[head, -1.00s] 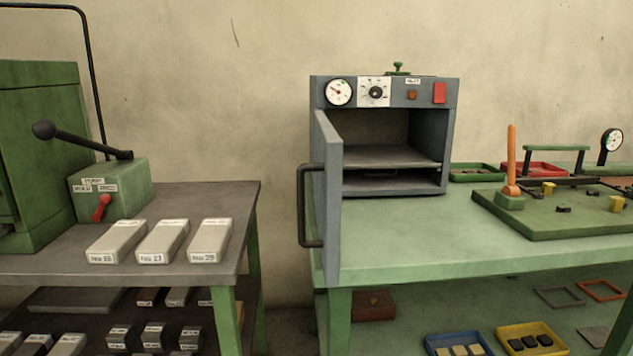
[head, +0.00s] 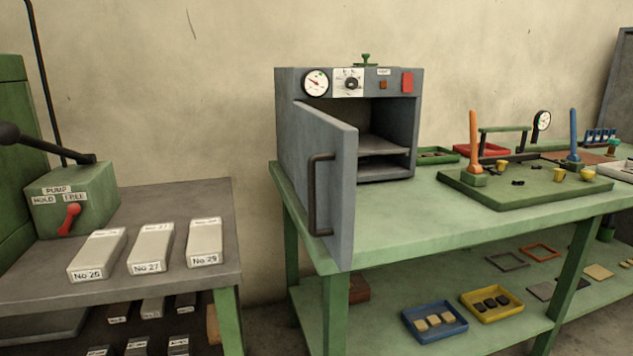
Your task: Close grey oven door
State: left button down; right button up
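The grey oven (head: 287,112) stands on the green table (head: 400,225), with a gauge, a dial and a red switch across its top front. Its grey door (head: 338,200) is hinged at the left of the opening and stands open, swung out over the table's front left edge. A dark bar handle (head: 313,195) is on the door's outer face. Part of the oven's inside with a shelf (head: 385,147) shows to the right of the door. Neither of my grippers is in view.
At left is a dark bench (head: 190,195) with several labelled white blocks and a green pump box (head: 70,200) with levers. A gap separates the bench from the green table.

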aim_at(326, 148)
jog(key=k+j+z, duration=0.1)
jog(key=k+j, duration=0.25)
jog(key=j, duration=0.2)
jog(key=k+j, duration=0.4)
jog(key=j, duration=0.15)
jog(key=i+z, duration=0.05)
